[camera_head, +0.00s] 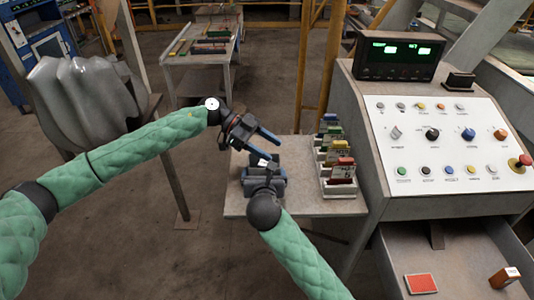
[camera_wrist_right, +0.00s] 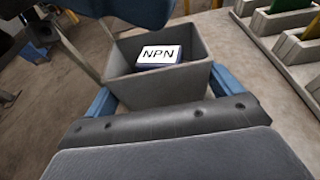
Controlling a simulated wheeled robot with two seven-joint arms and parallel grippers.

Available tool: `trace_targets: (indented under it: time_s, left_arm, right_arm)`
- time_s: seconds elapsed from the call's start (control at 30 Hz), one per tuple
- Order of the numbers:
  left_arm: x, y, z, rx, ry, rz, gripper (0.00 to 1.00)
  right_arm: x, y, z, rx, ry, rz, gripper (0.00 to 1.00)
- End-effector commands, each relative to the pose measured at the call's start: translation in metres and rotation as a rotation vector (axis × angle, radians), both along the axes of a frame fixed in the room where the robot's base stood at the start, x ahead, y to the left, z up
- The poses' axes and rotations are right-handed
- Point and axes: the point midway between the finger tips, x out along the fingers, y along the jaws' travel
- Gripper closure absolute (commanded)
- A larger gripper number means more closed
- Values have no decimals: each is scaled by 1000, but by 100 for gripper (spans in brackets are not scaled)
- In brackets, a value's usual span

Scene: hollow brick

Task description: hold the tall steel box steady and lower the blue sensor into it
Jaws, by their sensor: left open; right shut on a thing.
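The steel box (camera_wrist_right: 160,90) is a grey open-topped box, standing between the blue fingers of my right gripper (camera_wrist_right: 163,98). In the head view my right gripper (camera_head: 264,176) is over the small table and hides most of the box. The blue sensor (camera_wrist_right: 158,56), with a white top marked NPN, sits inside the box, its top around rim level or a little below. How deep its lower part reaches is hidden. My left gripper (camera_head: 270,146) is open just above the box, its blue fingers apart and empty. One of its fingers crosses the top of the wrist view.
A rack (camera_head: 341,186) with several coloured modules stands at the right of the small table (camera_head: 237,204). The control console (camera_head: 440,140) is close beyond it.

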Motion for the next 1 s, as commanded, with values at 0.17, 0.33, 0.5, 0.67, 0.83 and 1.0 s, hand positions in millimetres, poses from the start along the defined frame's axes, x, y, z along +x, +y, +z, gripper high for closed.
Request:
trace_targets:
  time_s: [0.17, 0.33, 0.5, 0.67, 0.83, 1.0]
  left_arm:
    - [0, 0, 16, -1, 0, 0, 44]
    - [0, -1, 30, -3, -2, -1, 44]
    - [0, -1, 42, -3, -1, -1, 44]
    - [0, -1, 48, -3, -1, -1, 44]
    - [0, -1, 48, -3, -1, -1, 44]
    - [0, -1, 48, -3, -1, -1, 44]
  right_arm:
    - [-1, 0, -5, -3, 9, 0, 43]
    - [-1, 0, -5, -3, 9, 0, 43]
    - [-1, 0, -5, -3, 9, 0, 43]
    - [-1, 0, -4, -3, 8, 0, 43]
    - [-1, 0, -4, -3, 8, 0, 43]
    - [-1, 0, -3, -2, 6, 0, 0]
